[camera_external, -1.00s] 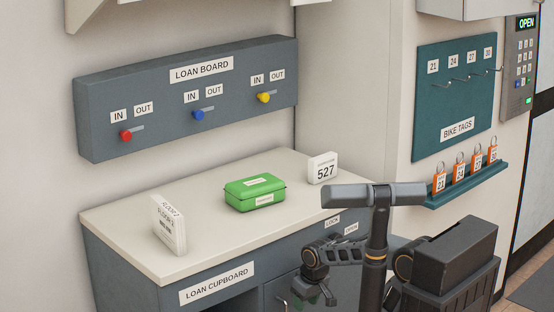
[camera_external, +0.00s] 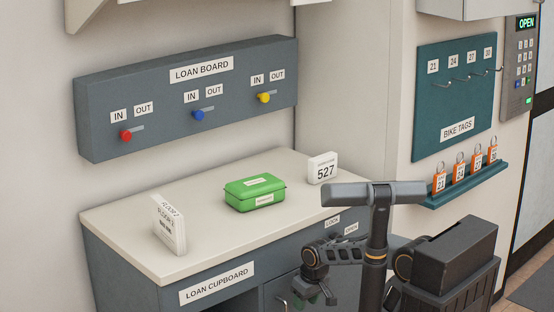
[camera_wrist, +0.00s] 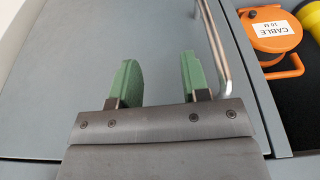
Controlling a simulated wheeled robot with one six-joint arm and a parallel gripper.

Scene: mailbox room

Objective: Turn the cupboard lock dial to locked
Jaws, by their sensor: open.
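The loan cupboard (camera_external: 235,297) is a grey-blue cabinet with a cream top. Near its right front, labels reading LOCK (camera_external: 332,222) and OPEN (camera_external: 351,229) show on the front panel. The lock dial itself is not visible; my arm covers that area in the external view. My gripper (camera_external: 318,299) is low in front of the cupboard door. In the wrist view its two green fingers (camera_wrist: 158,80) are apart with nothing between them. The grey door (camera_wrist: 90,50) lies beyond them, and its metal bar handle (camera_wrist: 213,45) runs past the right finger.
An orange cable reel (camera_wrist: 268,30) sits in an open dark space right of the door in the wrist view. On the top stand a green box (camera_external: 255,192), a white 527 block (camera_external: 322,168) and a tilted white block (camera_external: 168,225).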

